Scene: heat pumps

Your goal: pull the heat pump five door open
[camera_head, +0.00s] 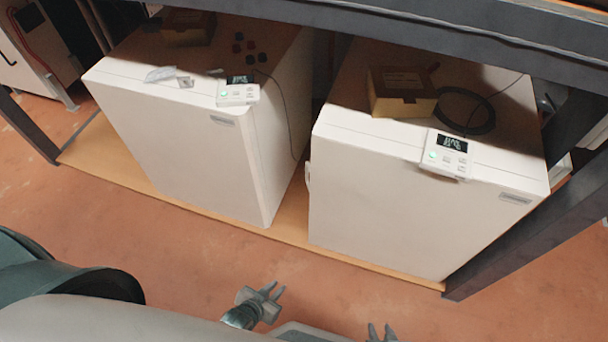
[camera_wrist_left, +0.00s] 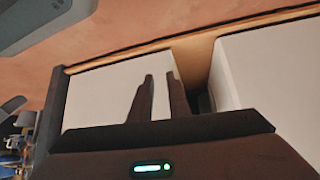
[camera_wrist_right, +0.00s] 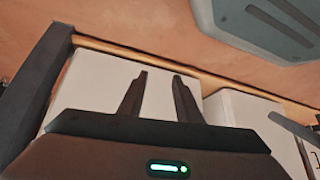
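Two white heat pump cabinets stand side by side on a wooden shelf: a left one (camera_head: 180,140) and a right one (camera_head: 390,200). Both front doors look shut. No number is readable on them, so I cannot tell which is heat pump five. A handle-like piece (camera_head: 308,174) shows at the right cabinet's left edge. My left gripper (camera_head: 276,289) is open and empty, low in front of the cabinets; its fingers also show in the left wrist view (camera_wrist_left: 160,74). My right gripper (camera_head: 381,329) is open and empty, further right; it shows in the right wrist view (camera_wrist_right: 160,74).
Control panels sit at the top front edges of the left (camera_head: 238,95) and right (camera_head: 447,154) cabinets. A cardboard box (camera_head: 402,104) and a black cable coil (camera_head: 478,112) lie on the right cabinet. A dark frame post (camera_head: 520,232) stands at right. The reddish floor in front is clear.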

